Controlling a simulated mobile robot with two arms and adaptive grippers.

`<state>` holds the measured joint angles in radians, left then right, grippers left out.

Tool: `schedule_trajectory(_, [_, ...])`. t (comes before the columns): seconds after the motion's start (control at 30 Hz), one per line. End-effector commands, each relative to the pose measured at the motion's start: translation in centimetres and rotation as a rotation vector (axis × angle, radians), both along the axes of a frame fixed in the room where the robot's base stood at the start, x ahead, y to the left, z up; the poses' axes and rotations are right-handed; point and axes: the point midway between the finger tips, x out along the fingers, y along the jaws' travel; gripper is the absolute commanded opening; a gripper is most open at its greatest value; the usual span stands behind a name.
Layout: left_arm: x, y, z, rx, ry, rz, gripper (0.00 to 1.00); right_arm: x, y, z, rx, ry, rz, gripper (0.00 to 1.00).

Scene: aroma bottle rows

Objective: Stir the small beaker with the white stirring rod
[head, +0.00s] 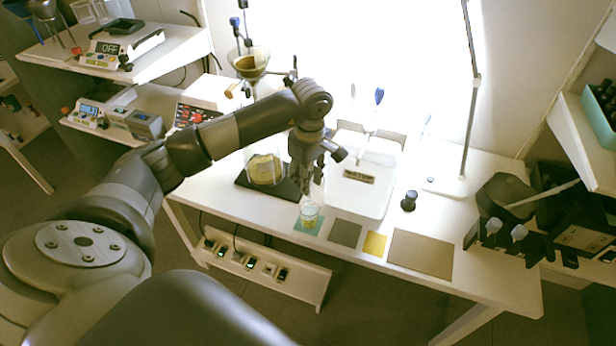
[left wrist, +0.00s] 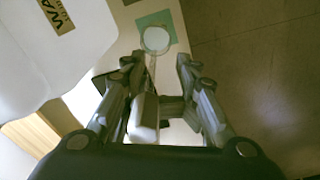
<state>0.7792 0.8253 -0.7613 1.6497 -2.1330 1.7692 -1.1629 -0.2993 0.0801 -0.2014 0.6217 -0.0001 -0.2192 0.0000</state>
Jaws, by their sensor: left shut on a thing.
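The small beaker (head: 310,214) is clear glass and stands upright on a green square mat (head: 297,224) near the table's front edge. It also shows in the left wrist view (left wrist: 156,39), beyond the fingertips. My left gripper (head: 306,187) points down just above the beaker. In the left wrist view, the white stirring rod (left wrist: 145,117) lies between my left fingers (left wrist: 158,66), with a thin pale shaft running toward the beaker. I cannot tell whether its tip is inside the beaker. My right gripper is out of view.
A white labelled container (head: 362,190) stands close to the right of my left gripper. A glass vessel on a dark base (head: 250,187) stands to its left. Grey (head: 345,233), yellow (head: 374,243) and brown (head: 420,252) mats lie along the front edge.

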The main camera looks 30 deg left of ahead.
Motion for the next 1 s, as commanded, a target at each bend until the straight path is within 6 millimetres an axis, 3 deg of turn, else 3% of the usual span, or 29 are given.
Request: schedule_trajectory(1.0, [0.0,0.0,-7.3,-0.001,-0.002,-0.001,0.10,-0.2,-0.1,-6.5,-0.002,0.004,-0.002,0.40])
